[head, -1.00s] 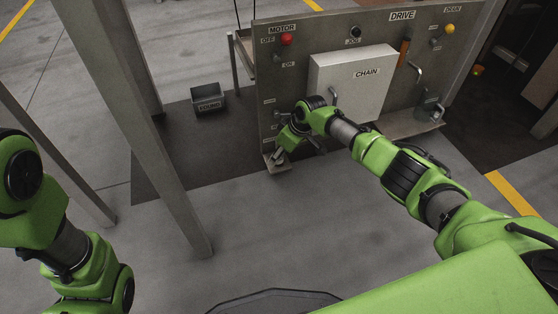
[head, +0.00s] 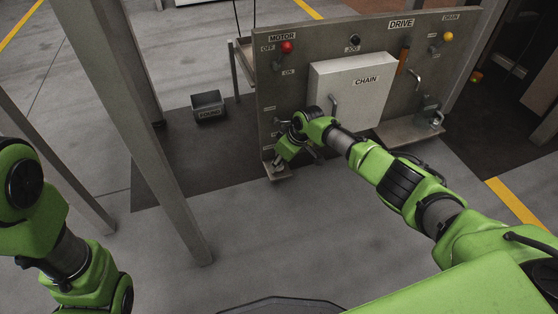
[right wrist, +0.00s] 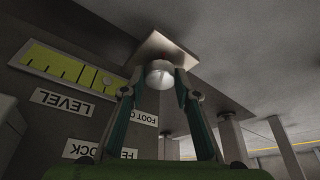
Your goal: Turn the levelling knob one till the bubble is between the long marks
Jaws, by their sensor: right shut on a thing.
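In the right wrist view, my right gripper (right wrist: 160,82) is shut on a round, silvery levelling knob (right wrist: 159,74) under a small pale square plate. The level vial (right wrist: 66,66) is a yellow-green strip with dark marks, above an upside-down LEVEL label (right wrist: 62,103). In the head view, my right gripper (head: 279,165) is at the panel's lower left corner, and the knob cannot be made out. My left gripper is out of view; only its arm shows.
The upright panel (head: 300,85) carries the CHAIN box (head: 352,88), a red button (head: 287,47) and a yellow knob (head: 448,36). A small dark bin (head: 208,107) stands on the floor left of it. A grey post (head: 150,150) rises between my left arm and the panel.

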